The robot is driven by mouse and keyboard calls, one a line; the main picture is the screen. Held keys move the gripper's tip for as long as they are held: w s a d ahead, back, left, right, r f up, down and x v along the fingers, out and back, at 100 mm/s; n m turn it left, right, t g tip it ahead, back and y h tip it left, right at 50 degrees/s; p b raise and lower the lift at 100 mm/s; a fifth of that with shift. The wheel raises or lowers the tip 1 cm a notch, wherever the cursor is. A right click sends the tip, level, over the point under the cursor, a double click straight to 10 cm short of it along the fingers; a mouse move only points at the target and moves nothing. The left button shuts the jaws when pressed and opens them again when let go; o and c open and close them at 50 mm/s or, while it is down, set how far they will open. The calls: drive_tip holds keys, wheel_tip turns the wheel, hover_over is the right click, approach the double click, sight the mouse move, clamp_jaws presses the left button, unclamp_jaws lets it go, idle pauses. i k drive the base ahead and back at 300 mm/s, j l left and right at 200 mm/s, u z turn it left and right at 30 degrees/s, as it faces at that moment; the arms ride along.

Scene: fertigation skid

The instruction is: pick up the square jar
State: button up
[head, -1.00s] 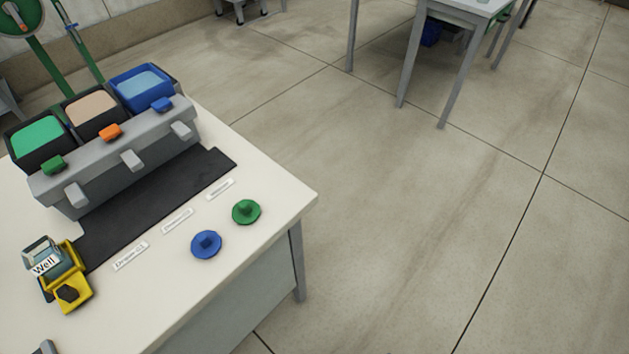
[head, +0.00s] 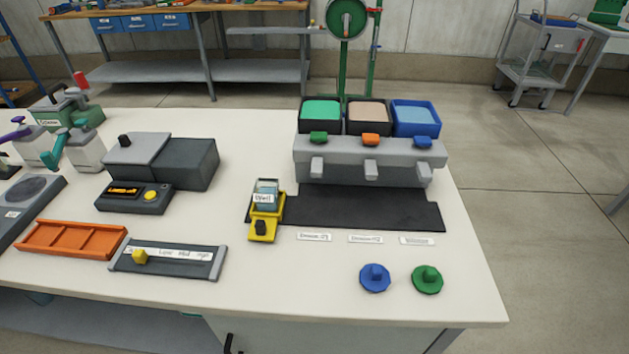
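A small square jar (head: 266,188) with a white label reading "Well" sits in a yellow holder (head: 262,228) on the white bench top (head: 330,285). The jar has clear, bluish walls and stands at the left end of a dark mat (head: 350,212). The yellow holder hides its lower part. My gripper is not in the head view.
Behind the mat stands a grey dispenser (head: 370,155) with three coloured bins. Blue (head: 375,278) and green (head: 427,279) knobs lie at the front right. Left are a dark-grey machine (head: 185,160), a slider panel (head: 165,262) and an orange tray (head: 70,240). Bare bench surrounds the holder's front.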

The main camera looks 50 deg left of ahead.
sight(266, 191)
drive_tip(key=u, duration=1.55)
